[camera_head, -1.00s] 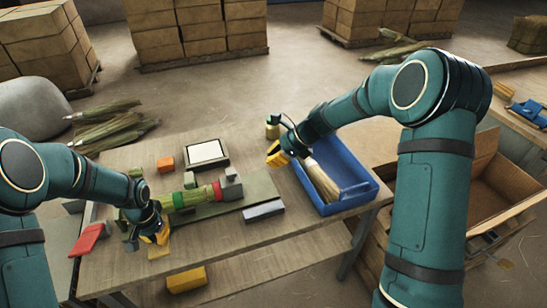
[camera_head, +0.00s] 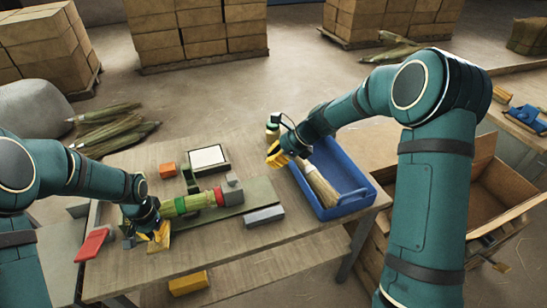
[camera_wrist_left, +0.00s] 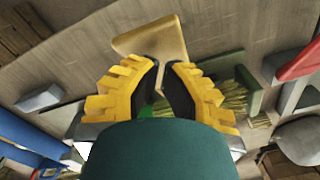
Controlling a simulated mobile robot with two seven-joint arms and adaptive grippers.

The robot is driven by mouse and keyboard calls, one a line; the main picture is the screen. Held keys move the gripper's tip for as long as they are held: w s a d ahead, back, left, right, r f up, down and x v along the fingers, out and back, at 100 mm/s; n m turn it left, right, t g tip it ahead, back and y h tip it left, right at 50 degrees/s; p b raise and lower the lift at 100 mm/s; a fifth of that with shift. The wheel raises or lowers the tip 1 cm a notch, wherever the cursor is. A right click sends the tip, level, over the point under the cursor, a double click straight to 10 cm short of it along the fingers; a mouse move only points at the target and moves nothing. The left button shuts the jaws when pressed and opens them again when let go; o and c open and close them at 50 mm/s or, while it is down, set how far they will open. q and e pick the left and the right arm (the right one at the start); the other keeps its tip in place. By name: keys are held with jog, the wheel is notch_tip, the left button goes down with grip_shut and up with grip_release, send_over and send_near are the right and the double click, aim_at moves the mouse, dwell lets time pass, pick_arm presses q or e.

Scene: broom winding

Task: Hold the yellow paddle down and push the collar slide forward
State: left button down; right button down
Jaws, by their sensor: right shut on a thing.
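The yellow paddle (camera_head: 158,244) lies at the table's front left, and it shows beyond my fingertips in the left wrist view (camera_wrist_left: 148,37). My left gripper (camera_head: 154,236) is down at the paddle. In the left wrist view its fingertips (camera_wrist_left: 162,66) are a small gap apart; whether they pinch the paddle is unclear. A green-wrapped bundle (camera_head: 187,205) lies behind it, with a red collar (camera_head: 219,196) at its right end and a grey block (camera_head: 231,187) beyond.
The blue tray (camera_head: 354,200) stands at the table's right end. A red lever (camera_head: 92,245) is left of the paddle. A grey bar (camera_head: 263,216), an orange block (camera_head: 168,170) and a white-topped pad (camera_head: 208,158) lie near the bundle.

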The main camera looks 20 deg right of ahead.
pick_arm(q)
jog(key=shift+r+p, duration=0.95)
jog(key=shift+r, duration=0.75)
notch_tip(320, 180, up, 12)
jog(key=shift+d, duration=0.1)
